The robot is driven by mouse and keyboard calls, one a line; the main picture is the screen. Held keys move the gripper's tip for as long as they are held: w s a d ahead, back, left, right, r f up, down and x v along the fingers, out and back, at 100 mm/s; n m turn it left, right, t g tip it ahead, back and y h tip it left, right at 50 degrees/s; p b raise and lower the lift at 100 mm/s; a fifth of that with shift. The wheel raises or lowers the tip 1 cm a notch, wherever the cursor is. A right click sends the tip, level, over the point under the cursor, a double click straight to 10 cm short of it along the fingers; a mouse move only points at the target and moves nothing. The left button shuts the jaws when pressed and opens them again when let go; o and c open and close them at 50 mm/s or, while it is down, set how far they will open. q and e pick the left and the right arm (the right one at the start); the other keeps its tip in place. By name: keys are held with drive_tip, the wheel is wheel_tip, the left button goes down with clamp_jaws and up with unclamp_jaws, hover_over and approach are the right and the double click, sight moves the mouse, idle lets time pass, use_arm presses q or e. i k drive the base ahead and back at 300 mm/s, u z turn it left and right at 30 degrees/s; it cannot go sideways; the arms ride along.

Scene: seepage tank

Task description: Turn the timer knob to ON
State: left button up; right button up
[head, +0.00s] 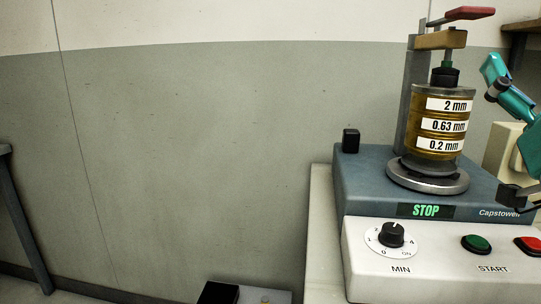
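The timer knob (391,234) is black and sits on a round white dial on the machine's pale front panel, above the word MIN. The dial shows numbers, with 0 at the bottom and ON at its lower right. A pale mark shows near the knob's top, but its exact setting is too small to read. The machine's display (425,211) reads STOP in green. My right gripper (518,194) is at the right edge, above the panel's right part and well right of the knob. It is partly cut off, and its opening is unclear. My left gripper is not in view.
A green button (476,244) and a red button (530,246) sit right of the knob, by the word START. A sieve stack (440,120) stands clamped on the blue-grey machine (362,185). The space left of the machine is open, back to the wall.

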sight(391, 235)
drive_tip(key=k, duration=1.35)
drive_tip(key=z, duration=0.05)
